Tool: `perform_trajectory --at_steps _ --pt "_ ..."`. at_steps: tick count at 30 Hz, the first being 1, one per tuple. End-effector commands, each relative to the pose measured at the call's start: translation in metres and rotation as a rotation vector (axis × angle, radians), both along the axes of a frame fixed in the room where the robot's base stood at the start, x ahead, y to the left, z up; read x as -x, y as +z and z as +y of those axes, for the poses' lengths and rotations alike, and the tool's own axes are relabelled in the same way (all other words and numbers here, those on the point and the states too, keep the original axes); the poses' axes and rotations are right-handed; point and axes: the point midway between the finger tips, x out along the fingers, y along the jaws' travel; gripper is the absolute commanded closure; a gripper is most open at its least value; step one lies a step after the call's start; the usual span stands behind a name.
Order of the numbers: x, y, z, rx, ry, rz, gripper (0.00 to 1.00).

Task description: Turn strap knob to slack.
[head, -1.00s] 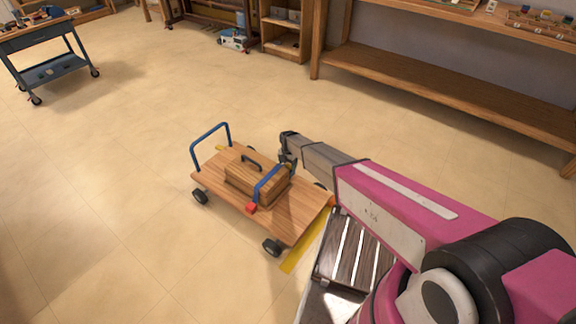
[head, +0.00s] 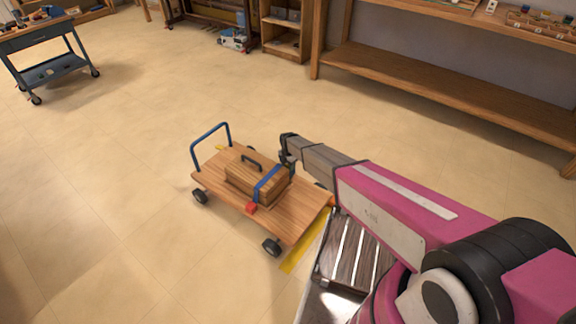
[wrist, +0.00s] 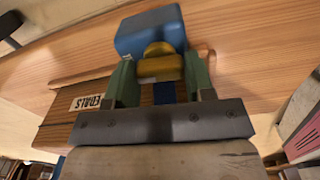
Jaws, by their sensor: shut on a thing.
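The strap knob (wrist: 160,64) is a yellow, rounded piece on a blue block (wrist: 150,30) in the wrist view. My gripper (wrist: 161,72) has its green fingers on either side of the knob and is shut on it. In the head view my gripper (head: 289,160) reaches the far right side of a wooden box (head: 250,180), and the knob is hidden there. A blue strap (head: 268,183) crosses the box, with a red piece (head: 251,208) at its near end.
The box has a dark handle (head: 251,157) and rides on a wheeled wooden cart (head: 297,222) with a blue push bar (head: 209,132). Yellow tape (head: 303,252) lies on the floor by the cart. A wooden bench (head: 450,88) and blue trolley (head: 50,68) stand farther off. Floor around is mostly clear.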

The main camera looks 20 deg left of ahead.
Motion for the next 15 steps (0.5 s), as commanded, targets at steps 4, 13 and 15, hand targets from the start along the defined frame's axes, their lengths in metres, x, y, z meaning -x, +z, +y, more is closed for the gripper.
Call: perform_trajectory --at_steps 4,13,15 --pt "0.0 0.0002 -0.0001 0.0 -0.097 0.001 0.75" --pt "0.0 0.0002 -0.0001 0.0 -0.304 0.001 0.75" --pt "0.0 0.0002 -0.0001 0.0 -0.344 0.001 0.75"
